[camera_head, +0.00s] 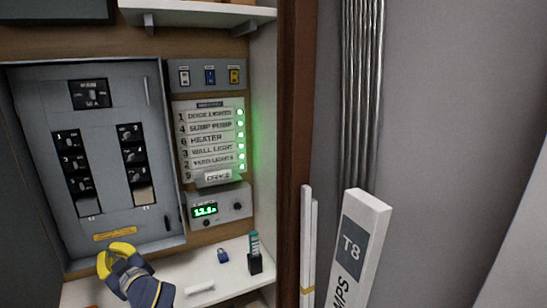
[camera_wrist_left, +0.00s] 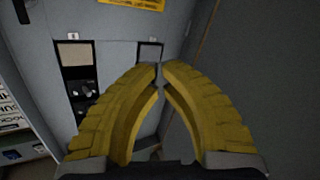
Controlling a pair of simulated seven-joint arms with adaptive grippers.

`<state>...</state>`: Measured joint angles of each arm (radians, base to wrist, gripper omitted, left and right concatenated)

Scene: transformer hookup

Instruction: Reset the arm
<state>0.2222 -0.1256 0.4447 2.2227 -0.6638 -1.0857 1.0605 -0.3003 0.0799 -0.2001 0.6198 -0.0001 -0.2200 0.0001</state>
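My left gripper (camera_head: 108,262) has yellow fingers and a dark blue wrist. In the head view it is in front of the lower edge of the grey breaker panel (camera_head: 100,215), above the white shelf. In the left wrist view my left gripper (camera_wrist_left: 160,72) has its curved fingertips nearly meeting, with only a thin gap and nothing seen between them. The panel face (camera_wrist_left: 115,52) is behind the fingers and appears upside down there. My right gripper is in neither view.
Right of the panel are a switch box (camera_head: 210,76), a labelled board (camera_head: 212,140) with several green lights, and a meter (camera_head: 218,207). The shelf (camera_head: 225,270) holds a blue padlock (camera_head: 222,255) and a dark holder (camera_head: 255,264). A T8 box (camera_head: 362,235) stands at right.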

